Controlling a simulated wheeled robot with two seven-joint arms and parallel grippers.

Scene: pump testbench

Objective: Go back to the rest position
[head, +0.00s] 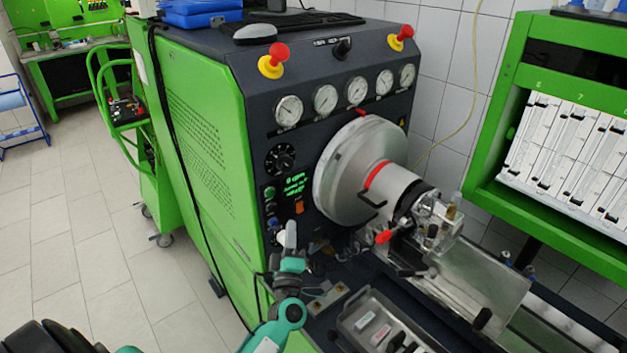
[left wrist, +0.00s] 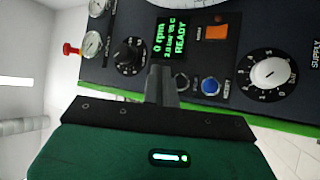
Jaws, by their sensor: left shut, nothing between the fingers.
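My left gripper (head: 290,232) is in front of the lower left part of the testbench's dark control panel (head: 300,150), with its grey fingers together and nothing between them. In the left wrist view the shut fingers (left wrist: 162,85) point at the panel, just below the green display (left wrist: 172,45), which reads 0 rpm and READY. I cannot tell whether the fingertips touch the panel. My right gripper is not in view.
Near my left gripper are an orange switch (left wrist: 217,32), a blue button (left wrist: 210,85) and a white-centred dial (left wrist: 270,72). The large silver drum (head: 340,170) stands to its right. A metal tray (head: 350,322) lies low in front. Open tiled floor (head: 80,220) is at left.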

